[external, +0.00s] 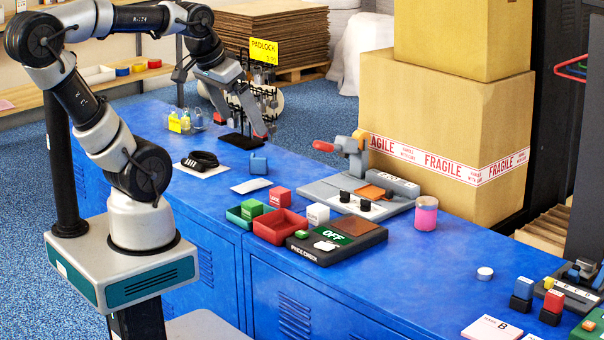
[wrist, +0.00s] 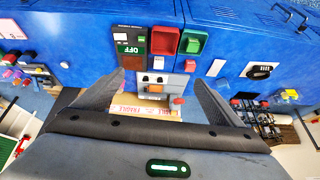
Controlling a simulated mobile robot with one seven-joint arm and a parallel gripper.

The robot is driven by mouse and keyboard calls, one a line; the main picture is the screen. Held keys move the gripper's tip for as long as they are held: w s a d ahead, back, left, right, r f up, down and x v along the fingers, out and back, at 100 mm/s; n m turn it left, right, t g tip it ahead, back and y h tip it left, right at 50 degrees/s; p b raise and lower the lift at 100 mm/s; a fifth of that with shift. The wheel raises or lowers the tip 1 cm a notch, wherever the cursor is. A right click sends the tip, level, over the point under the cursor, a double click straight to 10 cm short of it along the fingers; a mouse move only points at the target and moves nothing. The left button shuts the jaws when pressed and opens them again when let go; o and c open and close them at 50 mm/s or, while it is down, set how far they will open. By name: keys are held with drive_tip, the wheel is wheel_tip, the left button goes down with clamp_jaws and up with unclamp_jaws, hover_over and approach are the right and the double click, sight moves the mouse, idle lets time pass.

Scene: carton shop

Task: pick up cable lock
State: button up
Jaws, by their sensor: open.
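The cable lock is likely the black coiled loop (external: 201,160) lying on a white card on the blue counter, left of centre in the external view. In the wrist view it shows as a dark ring (wrist: 259,72) on its card at the right, outside the space between my fingers. My gripper (external: 222,108) is open and empty, held above the counter with its fingers wide apart. Both fingers also show in the wrist view (wrist: 158,75). Nothing covers the loop in either view.
A rack with a yellow PADLOCK sign (external: 264,51) stands close behind my gripper. The counter (external: 160,150) left of the loop is clear.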

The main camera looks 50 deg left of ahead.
drive_tip(key=w+a+r+m+g+y+p, duration=0.25)
drive_tip(key=w+a+m, duration=0.55)
drive_tip(key=w+a, duration=0.95)
drive_tip(key=m+g+y+b, duration=0.2)
drive_tip(key=m+g, duration=0.2)
drive_tip(key=m, duration=0.4)
hover_over(202, 154)
drive_tip(key=s+d, duration=0.2)
drive_tip(key=d, duration=0.4)
drive_tip(key=shift+t, duration=0.25)
wheel_tip(202, 154, down, 26)
drive_tip(key=shift+d+f, duration=0.1)
drive_tip(key=shift+d, duration=0.05)
drive_tip(key=shift+b+x, duration=0.8)
drive_tip(key=shift+x, duration=2.1)
drive_tip(key=shift+s, duration=0.15)
drive_tip(key=shift+c, duration=0.4)
